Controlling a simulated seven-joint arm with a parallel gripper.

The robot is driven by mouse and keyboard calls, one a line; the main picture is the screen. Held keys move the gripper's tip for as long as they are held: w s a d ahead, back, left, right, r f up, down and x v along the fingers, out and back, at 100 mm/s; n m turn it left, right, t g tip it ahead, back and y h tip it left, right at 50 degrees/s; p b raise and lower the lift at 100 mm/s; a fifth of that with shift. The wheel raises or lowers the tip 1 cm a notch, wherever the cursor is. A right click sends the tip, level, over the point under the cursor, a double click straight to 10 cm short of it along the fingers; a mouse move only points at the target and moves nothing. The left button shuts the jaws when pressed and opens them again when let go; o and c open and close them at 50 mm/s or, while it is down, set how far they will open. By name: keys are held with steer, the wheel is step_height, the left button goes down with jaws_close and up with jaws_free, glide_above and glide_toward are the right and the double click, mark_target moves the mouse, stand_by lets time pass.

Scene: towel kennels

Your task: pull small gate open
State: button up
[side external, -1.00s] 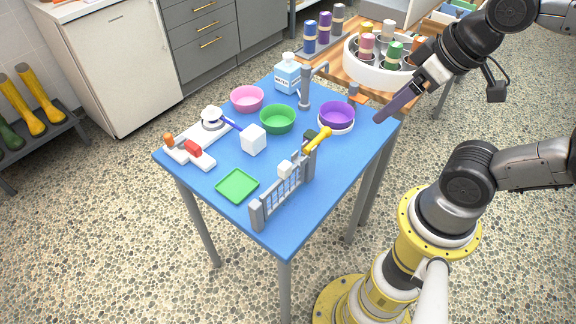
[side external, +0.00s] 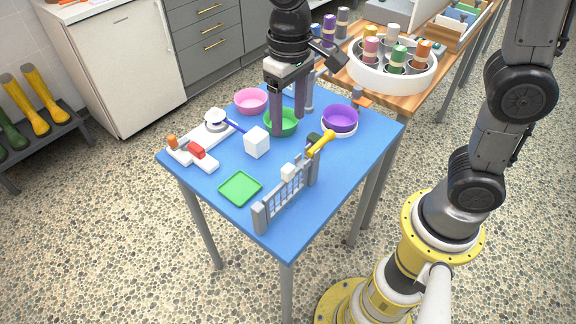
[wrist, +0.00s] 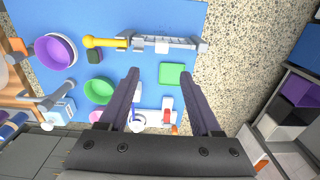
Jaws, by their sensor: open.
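The small gate (side external: 286,195) is a grey barred panel between two grey posts, standing along the near right part of the blue table. A white block (side external: 288,172) sits at its top edge, and a yellow handle-like piece (side external: 321,143) is at its far end. The gate (wrist: 176,42) also shows across the top of the wrist view, with the yellow piece (wrist: 105,42) at its left. It looks shut in line with its posts. My gripper (side external: 289,122) is open and empty, pointing down above the table by the green bowl, apart from the gate.
On the blue table (side external: 225,170) are a green bowl (side external: 289,128), a pink bowl (side external: 250,101), a purple bowl (side external: 340,119), a white cube (side external: 257,142), a green tray (side external: 240,188) and a white board with a red piece (side external: 196,150). A round white carousel (side external: 393,75) stands behind.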

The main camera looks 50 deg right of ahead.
mark_target(288, 167)
steer(key=f, duration=1.4)
steer(key=shift+s+a+f, duration=0.1)
steer(key=shift+a, duration=0.1)
jaws_close()
stand_by(1.0)
